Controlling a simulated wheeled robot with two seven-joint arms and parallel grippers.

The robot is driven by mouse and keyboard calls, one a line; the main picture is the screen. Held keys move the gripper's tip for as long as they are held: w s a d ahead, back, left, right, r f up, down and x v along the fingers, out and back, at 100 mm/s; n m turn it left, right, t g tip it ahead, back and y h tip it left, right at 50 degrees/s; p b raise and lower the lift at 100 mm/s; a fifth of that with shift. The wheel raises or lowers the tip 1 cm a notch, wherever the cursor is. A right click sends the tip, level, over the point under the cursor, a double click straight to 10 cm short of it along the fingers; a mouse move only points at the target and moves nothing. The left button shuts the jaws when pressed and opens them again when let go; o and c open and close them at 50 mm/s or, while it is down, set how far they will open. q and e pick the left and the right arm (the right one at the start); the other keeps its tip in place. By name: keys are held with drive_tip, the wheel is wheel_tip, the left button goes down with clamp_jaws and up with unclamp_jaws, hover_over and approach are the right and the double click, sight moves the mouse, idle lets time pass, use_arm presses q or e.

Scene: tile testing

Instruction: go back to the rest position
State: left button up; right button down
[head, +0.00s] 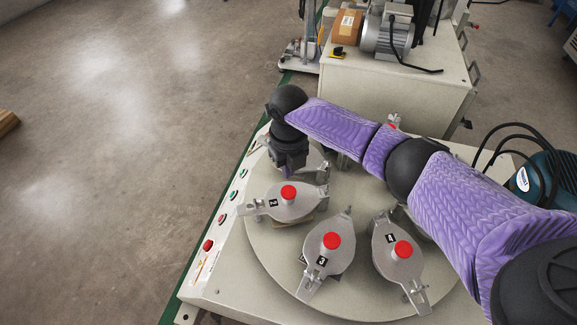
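My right arm, with a purple patterned cover and black joints, reaches in from the right across the testing machine. My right gripper (287,170) points down over the far left part of the round turntable (262,247), beside a grey holder with a red knob (288,192). Its fingers are small and dark here, so I cannot tell whether they are open or shut or touch anything. My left gripper is not in view.
Two more red-knobbed holders (328,256) (398,256) sit on the turntable; others are partly hidden behind my arm. A button panel (222,218) lines the left edge. Behind stands a cabinet (390,85) with a motor (388,35). A teal machine (545,180) is at right.

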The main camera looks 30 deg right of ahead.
sight(288, 191)
drive_tip(key=shift+f, duration=0.15)
idle(0.7)
drive_tip(key=shift+f+b, duration=1.75)
drive_tip(key=shift+f, duration=1.15)
drive_tip(key=shift+r+p, duration=2.5)
drive_tip(key=shift+r, duration=1.15)
drive_tip(key=shift+f, duration=0.1)
